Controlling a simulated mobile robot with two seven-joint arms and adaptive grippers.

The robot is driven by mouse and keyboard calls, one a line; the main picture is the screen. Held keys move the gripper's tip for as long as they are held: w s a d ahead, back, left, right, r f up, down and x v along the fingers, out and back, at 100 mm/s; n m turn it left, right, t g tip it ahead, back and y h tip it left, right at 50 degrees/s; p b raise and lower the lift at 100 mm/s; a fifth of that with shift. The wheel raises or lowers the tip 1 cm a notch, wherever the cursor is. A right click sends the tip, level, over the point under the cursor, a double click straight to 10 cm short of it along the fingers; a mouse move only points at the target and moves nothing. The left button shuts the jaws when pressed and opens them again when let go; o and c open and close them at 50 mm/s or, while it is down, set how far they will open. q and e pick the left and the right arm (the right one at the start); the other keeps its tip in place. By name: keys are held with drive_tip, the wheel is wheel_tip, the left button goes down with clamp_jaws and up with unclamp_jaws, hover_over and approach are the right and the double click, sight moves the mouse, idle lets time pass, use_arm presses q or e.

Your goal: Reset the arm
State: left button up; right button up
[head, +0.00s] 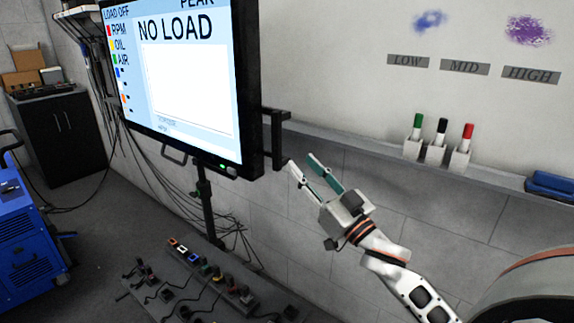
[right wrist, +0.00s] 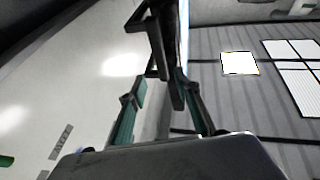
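My right gripper (head: 301,161) is open in the head view, its two fingers apart and pointing up and left. It is just below and right of the black handle (head: 277,140) on the right edge of the monitor (head: 248,90). In the right wrist view, the open fingers (right wrist: 160,90) stand on either side of the picture's middle. The black handle (right wrist: 163,40) shows ahead of and partly between them; I cannot tell whether they touch it. Nothing is seen held. My left gripper is not in view.
Green, black and red markers (head: 442,133) stand in holders on the whiteboard ledge, right of my gripper. A blue eraser-like block (head: 549,186) lies further right. A dark panel with plugs and cables (head: 195,290) is below. A blue machine (head: 28,235) stands left.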

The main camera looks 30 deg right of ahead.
drive_tip(key=s+a+f+g, duration=0.2)
drive_tip(key=f, duration=0.7)
drive_tip(key=s+a+f+n+g+p, duration=0.1)
drive_tip(key=s+a+f+g, duration=0.15)
drive_tip(key=f, duration=0.65)
drive_tip(key=s+a+f+g, duration=0.1)
drive_tip(key=a+f+g, duration=0.15)
drive_tip(key=f, duration=0.75)
drive_tip(key=s+a+f+n+g, duration=0.1)
drive_tip(key=s+a+f+g, duration=0.1)
drive_tip(key=s+a+f, duration=0.3)
drive_tip(key=s+a+f+n+g+p, duration=0.1)
drive_tip(key=s+a+f+g, duration=0.2)
drive_tip(key=s+f, duration=0.9)
drive_tip(key=a+f, duration=0.1)
drive_tip(key=a, duration=0.2)
drive_tip(key=shift+a+f+y, duration=0.15)
drive_tip(key=shift+f+y, duration=0.05)
drive_tip(key=shift+y, duration=0.1)
